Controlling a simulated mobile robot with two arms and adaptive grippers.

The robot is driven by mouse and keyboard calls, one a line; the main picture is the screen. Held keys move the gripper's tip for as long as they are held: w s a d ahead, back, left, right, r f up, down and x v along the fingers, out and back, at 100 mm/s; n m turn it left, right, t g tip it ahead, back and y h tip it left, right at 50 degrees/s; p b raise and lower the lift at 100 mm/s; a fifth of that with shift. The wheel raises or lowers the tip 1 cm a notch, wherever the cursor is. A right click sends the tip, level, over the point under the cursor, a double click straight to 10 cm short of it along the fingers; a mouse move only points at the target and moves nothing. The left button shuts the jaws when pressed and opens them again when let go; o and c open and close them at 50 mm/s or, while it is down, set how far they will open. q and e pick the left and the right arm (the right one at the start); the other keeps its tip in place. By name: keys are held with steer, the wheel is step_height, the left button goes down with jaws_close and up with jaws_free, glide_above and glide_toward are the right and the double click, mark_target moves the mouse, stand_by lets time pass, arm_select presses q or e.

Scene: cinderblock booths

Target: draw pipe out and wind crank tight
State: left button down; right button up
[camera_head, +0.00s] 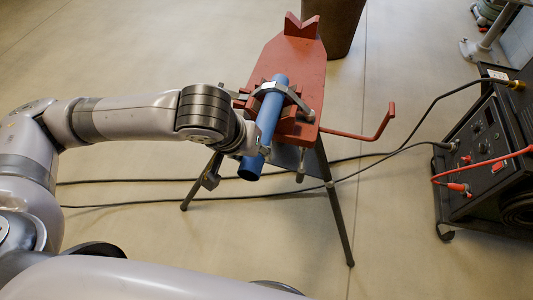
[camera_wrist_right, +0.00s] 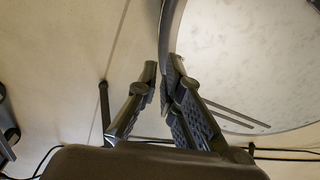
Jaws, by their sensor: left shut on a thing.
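A red vise stand (camera_head: 300,60) on dark tripod legs stands at the middle of the head view, with a V-shaped rest at its far end. A blue pipe (camera_head: 270,118) lies slanted through a metal clamp (camera_head: 292,97) on the stand, and its near end sticks out past the stand's left edge. A red crank (camera_head: 362,136) reaches right from the stand and bends up at its end. My left gripper (camera_head: 262,150) is shut on the pipe near its near end. My right gripper (camera_wrist_right: 160,74) shows only in the wrist view, open, with a gap between its fingers.
A welding machine (camera_head: 490,145) stands on the right, with black and red cables. Black cables (camera_head: 120,183) run across the floor under the stand. A dark drum (camera_head: 340,25) is behind the stand. A large round pale surface (camera_wrist_right: 250,60) with a dark rim lies beyond the right fingers.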

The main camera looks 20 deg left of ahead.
steer(key=o, duration=0.4)
steer(key=w+r, duration=0.1)
steer(key=w, duration=0.3)
steer(key=w+r+t, duration=0.1)
steer(key=w, duration=0.3)
steer(key=w+r+t+y, duration=0.1)
steer(key=w+r, duration=0.1)
steer(key=w, duration=0.2)
steer(key=shift+w+a+r, duration=0.1)
steer(key=shift+w+a, duration=0.15)
steer(key=shift+w, duration=0.1)
steer(key=o, duration=0.3)
steer(key=w+a+r+n+t+y, duration=0.2)
steer(key=w+a+r, duration=0.2)
steer(key=w+r, duration=0.6)
steer(key=w, duration=0.3)
steer(key=shift+w+r+t+y, duration=0.25)
steer(key=shift+w+t+y, duration=0.05)
steer(key=shift+w, duration=0.05)
steer(key=n+t+y, duration=0.3)
steer(key=n+y, duration=0.3)
steer(key=y, duration=0.1)
glide_toward(301, 173)
steer(key=d+f, duration=0.1)
steer(key=shift+g, duration=0.3)
steer(key=x, duration=1.2)
steer(key=shift+w+d+f, duration=0.1)
steer(key=shift+w+d, duration=0.15)
steer(key=shift+c, duration=0.2)
jaws_close()
